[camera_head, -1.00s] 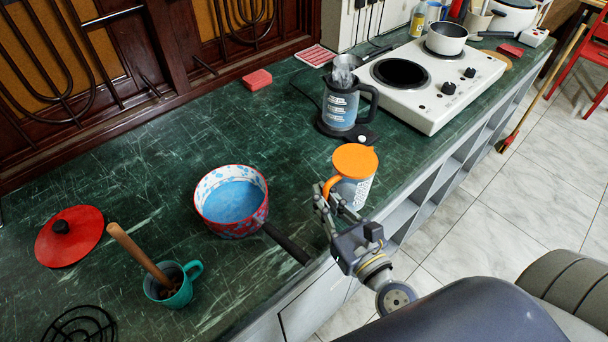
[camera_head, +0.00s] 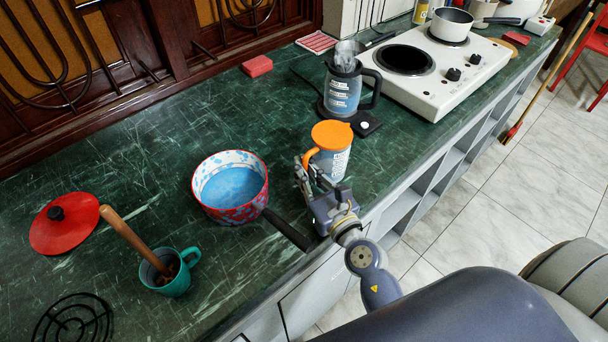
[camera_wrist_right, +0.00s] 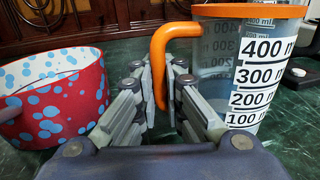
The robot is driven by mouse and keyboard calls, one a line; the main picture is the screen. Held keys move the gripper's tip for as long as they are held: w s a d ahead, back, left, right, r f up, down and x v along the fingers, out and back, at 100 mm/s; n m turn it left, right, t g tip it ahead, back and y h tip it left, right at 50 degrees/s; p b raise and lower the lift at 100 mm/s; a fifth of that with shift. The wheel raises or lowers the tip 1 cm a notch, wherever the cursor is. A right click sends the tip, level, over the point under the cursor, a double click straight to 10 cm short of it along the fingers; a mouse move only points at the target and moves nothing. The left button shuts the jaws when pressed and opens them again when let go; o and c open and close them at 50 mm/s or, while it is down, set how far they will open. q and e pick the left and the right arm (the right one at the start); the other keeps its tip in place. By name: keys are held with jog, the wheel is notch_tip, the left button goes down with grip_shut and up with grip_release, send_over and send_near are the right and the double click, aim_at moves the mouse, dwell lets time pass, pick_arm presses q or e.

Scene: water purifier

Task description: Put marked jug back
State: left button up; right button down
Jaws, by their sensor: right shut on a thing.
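The marked jug (camera_head: 331,155) has an orange lid and an orange handle. It stands upright near the counter's front edge; I cannot tell whether its base touches the counter. In the right wrist view the jug (camera_wrist_right: 245,75) shows black volume marks on its clear wall. My right gripper (camera_head: 308,172) is shut on the jug's orange handle, with the fingers on both sides of it in the right wrist view (camera_wrist_right: 162,88). My left gripper is not in view.
A red pot with blue spots (camera_head: 230,212) stands left of the jug, its dark handle pointing toward my right gripper. A kettle (camera_head: 343,92) on its base stands behind the jug. A white hotplate (camera_head: 437,83) is further right.

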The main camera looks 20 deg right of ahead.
jog(key=shift+r, duration=0.1)
jog(key=c, duration=1.7)
grip_release()
